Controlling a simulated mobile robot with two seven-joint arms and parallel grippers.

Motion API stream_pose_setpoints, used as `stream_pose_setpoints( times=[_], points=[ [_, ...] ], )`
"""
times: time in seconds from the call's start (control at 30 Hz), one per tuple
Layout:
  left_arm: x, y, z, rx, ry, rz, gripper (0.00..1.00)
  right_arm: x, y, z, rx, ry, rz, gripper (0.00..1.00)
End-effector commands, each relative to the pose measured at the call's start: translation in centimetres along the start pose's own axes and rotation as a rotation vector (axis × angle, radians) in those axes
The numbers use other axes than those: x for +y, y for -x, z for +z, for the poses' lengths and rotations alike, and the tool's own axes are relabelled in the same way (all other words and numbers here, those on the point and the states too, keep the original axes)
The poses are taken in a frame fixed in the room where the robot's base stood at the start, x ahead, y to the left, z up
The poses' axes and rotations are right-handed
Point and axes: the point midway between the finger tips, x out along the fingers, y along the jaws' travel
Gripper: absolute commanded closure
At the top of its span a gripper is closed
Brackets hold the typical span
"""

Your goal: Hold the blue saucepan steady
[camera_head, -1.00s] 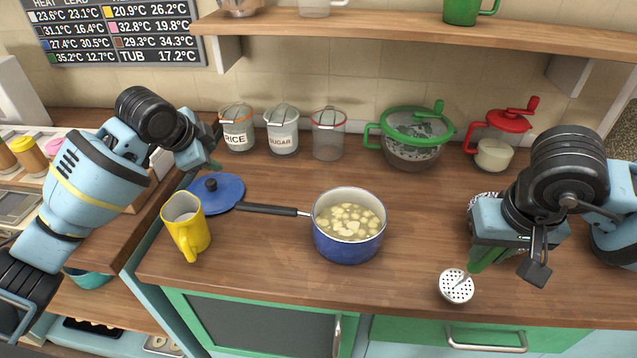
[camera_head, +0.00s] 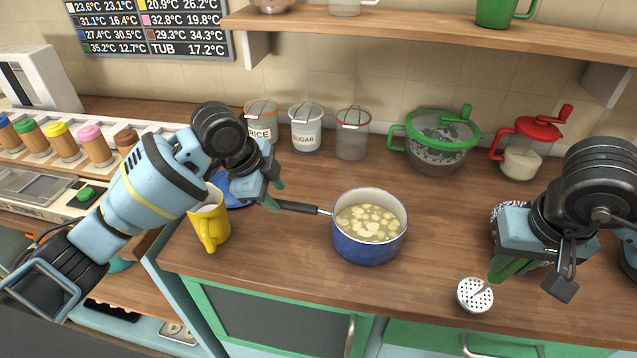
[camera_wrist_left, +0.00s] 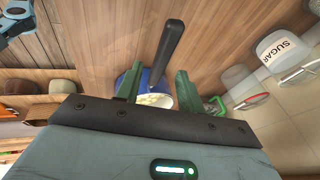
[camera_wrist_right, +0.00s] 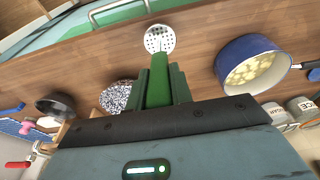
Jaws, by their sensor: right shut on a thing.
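The blue saucepan (camera_head: 367,247) stands upright on the wooden counter with pale chunks in liquid inside. Its black handle (camera_head: 297,207) points left toward my left gripper (camera_head: 272,193). In the left wrist view the handle (camera_wrist_left: 168,50) lies between the two green fingers (camera_wrist_left: 155,85), which are apart and do not visibly press on it. My right gripper (camera_head: 498,267) is shut on the green handle of a skimmer (camera_wrist_right: 158,85). The skimmer's white perforated head (camera_head: 475,295) is near the counter's front edge, right of the saucepan.
A yellow mug (camera_head: 209,228) stands near my left forearm, with a blue lid (camera_head: 232,199) partly hidden behind the arm. Jars (camera_head: 306,130), a green-lidded bowl (camera_head: 436,150) and a red-lidded jug (camera_head: 524,158) line the back. Counter in front of the saucepan is clear.

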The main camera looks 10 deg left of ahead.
Motion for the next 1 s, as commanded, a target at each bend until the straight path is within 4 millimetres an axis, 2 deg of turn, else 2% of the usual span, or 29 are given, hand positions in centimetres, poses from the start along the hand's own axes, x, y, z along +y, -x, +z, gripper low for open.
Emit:
stream_pose_setpoints(
  times=[0.6,1.0],
  points=[
    [0.0,-5.8,0.0,0.000,0.000,0.000,0.62,0.0,0.1,0.0,0.002,0.000,-0.001,1.00],
    [0.0,-6.7,0.0,0.000,0.000,-0.001,0.62,0.0,0.1,0.0,0.002,0.000,0.000,1.00]
  ],
)
